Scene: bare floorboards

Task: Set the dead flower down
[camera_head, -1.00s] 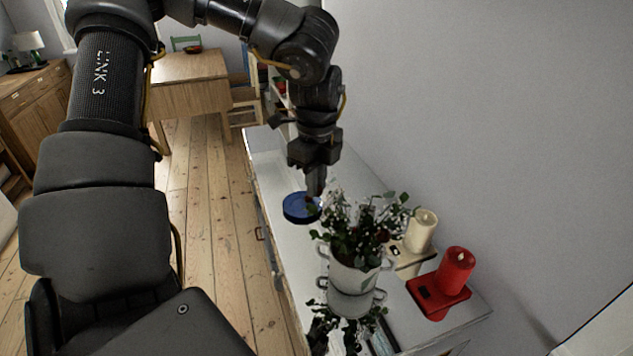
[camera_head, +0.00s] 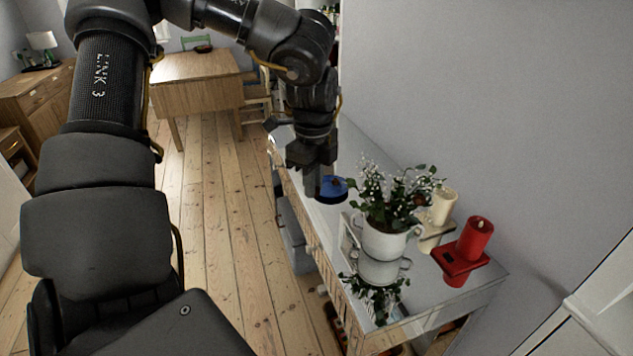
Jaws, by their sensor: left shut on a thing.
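My left gripper (camera_head: 313,190) points down at the left edge of the small blue dish (camera_head: 334,195) and covers part of it. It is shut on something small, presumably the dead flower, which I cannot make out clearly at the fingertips. A white two-handled pot (camera_head: 384,241) with a leafy plant (camera_head: 392,198) and tiny white blooms stands nearer on the glossy cabinet top (camera_head: 345,150), to the right of the gripper. My right gripper is not in view.
A cream candle (camera_head: 443,206) and a red candle (camera_head: 475,239) on a red holder (camera_head: 460,259) stand to the right of the plant. The wall is close on the right. Open floorboards (camera_head: 215,220) lie left, with a wooden table (camera_head: 194,68) beyond.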

